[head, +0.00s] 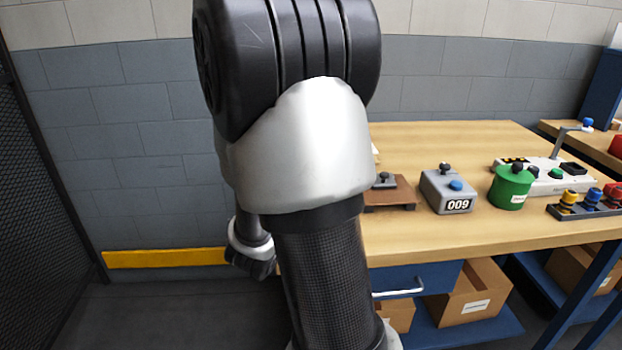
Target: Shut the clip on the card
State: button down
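A brown wooden board (398,192) lies near the front edge of the table, its left part hidden behind my arm. A small grey fitting with a dark knob (385,180) sits on it; I cannot tell whether this is the clip or whether it is open. A sliver of something pale (375,150) shows just behind the board beside my arm; I cannot tell whether it is the card. My arm fills the middle of the view, and no gripper fingers show.
On the wooden table (440,140) stand a grey box (449,190) marked 009, a green cylinder (510,189), a white device with a lever (545,184) and a rack of coloured knobs (585,204). Cardboard boxes (470,295) sit below. A yellow strip (160,258) runs along the wall at left.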

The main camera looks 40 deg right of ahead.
dwell(0.3)
jog(key=c, duration=1.9)
grip_release()
jog(key=shift+a+f, duration=0.1)
